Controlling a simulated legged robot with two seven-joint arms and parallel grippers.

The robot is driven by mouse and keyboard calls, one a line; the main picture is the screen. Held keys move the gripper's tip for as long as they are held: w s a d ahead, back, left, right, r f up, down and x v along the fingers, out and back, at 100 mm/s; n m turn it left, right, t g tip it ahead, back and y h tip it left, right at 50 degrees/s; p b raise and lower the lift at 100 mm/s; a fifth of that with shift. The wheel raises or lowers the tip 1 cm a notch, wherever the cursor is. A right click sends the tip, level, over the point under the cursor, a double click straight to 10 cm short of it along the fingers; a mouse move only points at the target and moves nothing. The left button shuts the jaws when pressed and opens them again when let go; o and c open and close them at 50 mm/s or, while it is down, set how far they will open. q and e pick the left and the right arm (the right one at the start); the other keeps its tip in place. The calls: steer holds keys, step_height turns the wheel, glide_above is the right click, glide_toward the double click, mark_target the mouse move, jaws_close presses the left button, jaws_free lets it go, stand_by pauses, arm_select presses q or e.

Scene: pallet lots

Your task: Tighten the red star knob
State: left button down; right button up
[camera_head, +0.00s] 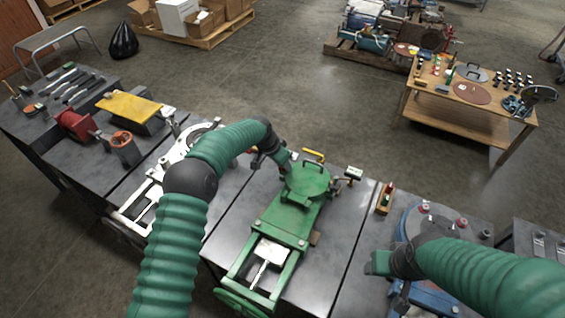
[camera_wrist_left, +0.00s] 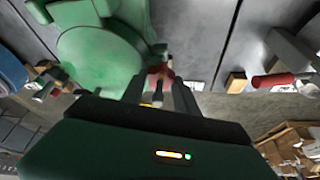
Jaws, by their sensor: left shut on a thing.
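The red star knob (camera_wrist_left: 158,74) shows in the left wrist view at the edge of a green machine (camera_wrist_left: 98,55). My left gripper (camera_wrist_left: 160,94) is shut on it, with one finger on each side, and partly covers it. In the head view the green machine (camera_head: 279,218) stands on the middle bench, and my left gripper (camera_head: 281,160) reaches its far left side. The knob is hidden there. My right gripper (camera_head: 376,263) hangs at the lower right, over the blue machine's edge. Its fingers are not clear enough to judge.
A blue machine (camera_head: 401,222) with red knobs is on the right. A white machine (camera_head: 150,190) stands left of the green one. A yellow bar handle (camera_head: 313,155) and a small wooden block with a bottle (camera_head: 384,198) are near.

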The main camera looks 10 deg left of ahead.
arm_select(q)
steer(key=shift+w+m+h, duration=0.1)
steer(key=shift+m+h, duration=0.3)
steer(key=shift+m, duration=0.7)
steer(key=shift+a+g, duration=0.1)
steer(key=shift+g, duration=0.2)
steer(key=c, duration=0.9)
jaws_free()
steer(key=shift+r, duration=0.15)
steer(key=v, duration=1.6)
steer(key=shift+a+r+p, duration=0.1)
steer(key=shift+r+p, duration=0.05)
steer(key=shift+p, duration=0.25)
